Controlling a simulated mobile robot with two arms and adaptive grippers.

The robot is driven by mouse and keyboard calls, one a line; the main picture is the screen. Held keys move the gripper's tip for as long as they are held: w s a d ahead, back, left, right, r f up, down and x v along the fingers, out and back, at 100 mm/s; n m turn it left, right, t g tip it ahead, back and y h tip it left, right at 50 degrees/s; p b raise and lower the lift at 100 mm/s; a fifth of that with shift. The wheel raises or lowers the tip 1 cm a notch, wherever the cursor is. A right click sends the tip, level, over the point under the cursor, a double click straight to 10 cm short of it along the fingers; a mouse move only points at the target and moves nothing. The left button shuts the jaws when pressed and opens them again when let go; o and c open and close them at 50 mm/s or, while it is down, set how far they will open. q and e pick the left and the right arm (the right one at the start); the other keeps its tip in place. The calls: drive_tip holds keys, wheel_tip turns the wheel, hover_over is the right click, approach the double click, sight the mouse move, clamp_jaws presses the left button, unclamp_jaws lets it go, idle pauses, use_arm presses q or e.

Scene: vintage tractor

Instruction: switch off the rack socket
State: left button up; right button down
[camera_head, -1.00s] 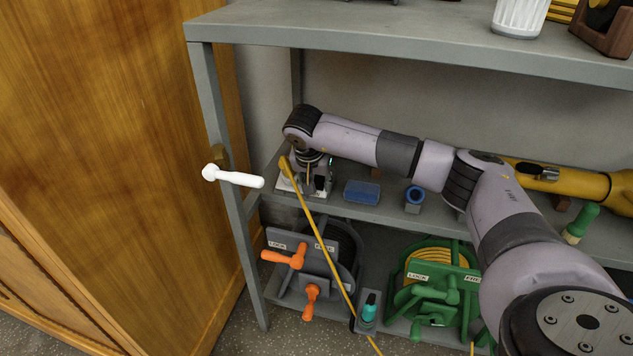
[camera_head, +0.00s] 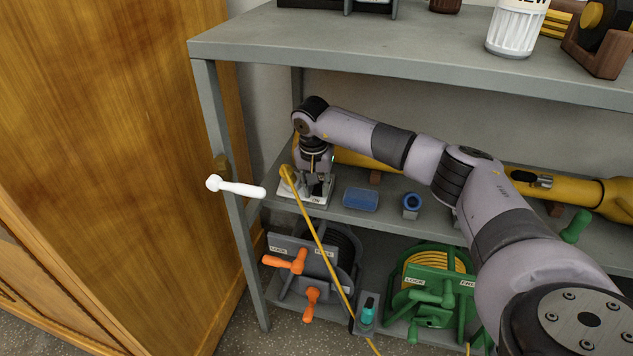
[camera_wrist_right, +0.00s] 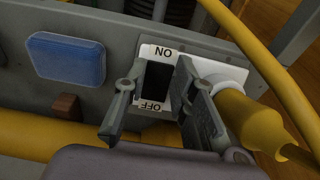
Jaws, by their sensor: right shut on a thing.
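The rack socket (camera_head: 318,199) is a white plate on the middle shelf, with a dark rocker switch (camera_wrist_right: 157,82) between ON and OFF labels in the right wrist view. A yellow plug (camera_wrist_right: 250,125) with a yellow cable sits in its side. My right gripper (camera_head: 317,184) reaches down over the socket. In the right wrist view its two fingers (camera_wrist_right: 160,92) stand on either side of the switch and are shut on it. The fingers hide part of the plate and the switch's edges. My left gripper is not in view.
A yellow tube (camera_head: 585,190) lies behind. A white handle (camera_head: 238,188) sticks out at the rack's left post. The upper shelf (camera_head: 400,60) overhangs; cable reels sit below.

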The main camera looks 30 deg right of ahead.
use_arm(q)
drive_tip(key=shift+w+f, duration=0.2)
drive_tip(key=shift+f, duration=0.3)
use_arm(e)
drive_tip(key=c, duration=1.3)
unclamp_jaws()
drive_tip(key=r, duration=0.7)
drive_tip(key=shift+s+a+r, duration=0.25)
drive_tip(key=shift+s+a, duration=0.05)
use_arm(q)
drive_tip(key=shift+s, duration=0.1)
use_arm(e)
drive_tip(key=shift+f, duration=0.1)
